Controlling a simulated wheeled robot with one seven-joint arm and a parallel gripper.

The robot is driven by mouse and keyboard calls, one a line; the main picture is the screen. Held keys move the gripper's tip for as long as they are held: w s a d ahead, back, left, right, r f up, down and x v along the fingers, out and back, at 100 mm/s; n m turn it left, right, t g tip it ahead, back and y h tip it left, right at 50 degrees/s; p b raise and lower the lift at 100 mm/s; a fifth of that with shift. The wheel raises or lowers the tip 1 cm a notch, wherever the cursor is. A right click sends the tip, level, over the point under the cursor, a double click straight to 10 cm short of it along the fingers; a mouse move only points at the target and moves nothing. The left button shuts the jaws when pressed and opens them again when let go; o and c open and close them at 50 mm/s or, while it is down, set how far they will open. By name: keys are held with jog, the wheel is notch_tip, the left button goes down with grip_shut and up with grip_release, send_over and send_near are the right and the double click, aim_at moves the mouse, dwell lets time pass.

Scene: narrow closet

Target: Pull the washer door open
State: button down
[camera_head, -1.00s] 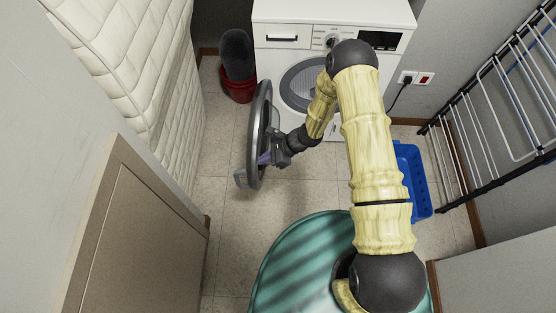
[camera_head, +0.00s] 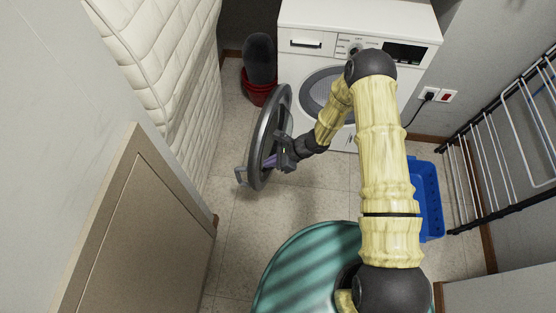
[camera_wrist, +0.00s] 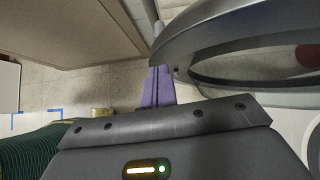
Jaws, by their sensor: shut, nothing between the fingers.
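The white washer (camera_head: 310,62) stands at the back, and its round opening (camera_head: 322,92) shows behind my arm. Its round grey door (camera_head: 264,135) is swung out to the left, standing well open with its edge toward the head camera. A small handle (camera_head: 241,176) sticks out at the door's near lower edge. My gripper (camera_head: 271,161) is at the inner side of the door, close to its near part; whether it touches is hard to tell. In the wrist view the purple fingers (camera_wrist: 157,88) are together and empty, just left of the door ring (camera_wrist: 200,50).
A red bucket (camera_head: 259,92) with a dark object in it stands left of the washer. A quilted white mattress (camera_head: 165,70) and a beige panel (camera_head: 140,230) line the left. A blue basket (camera_head: 430,200) and drying rack (camera_head: 500,140) are on the right.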

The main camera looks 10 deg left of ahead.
jog(key=s+d+r, duration=0.1)
jog(key=d+r, duration=0.6)
jog(key=d, duration=0.2)
jog(key=shift+d, duration=0.2)
jog(key=shift+s, duration=0.1)
jog(key=shift+r, duration=0.1)
jog(key=s+d+r+n+t+h, duration=0.2)
jog(key=s+d+r+n+h, duration=0.2)
jog(key=d+r+n, duration=0.7)
jog(key=s+d+r+n+t+h, duration=0.2)
jog(key=s+d+r+n+h, duration=0.45)
jog(key=r, duration=0.75)
notch_tip(320, 180, up, 13)
jog(key=w+d+m+y+p, duration=0.1)
jog(key=w+d+p, duration=0.1)
jog(key=p, duration=1.1)
jog(key=shift+r+y, duration=0.2)
jog(key=shift+y, duration=0.15)
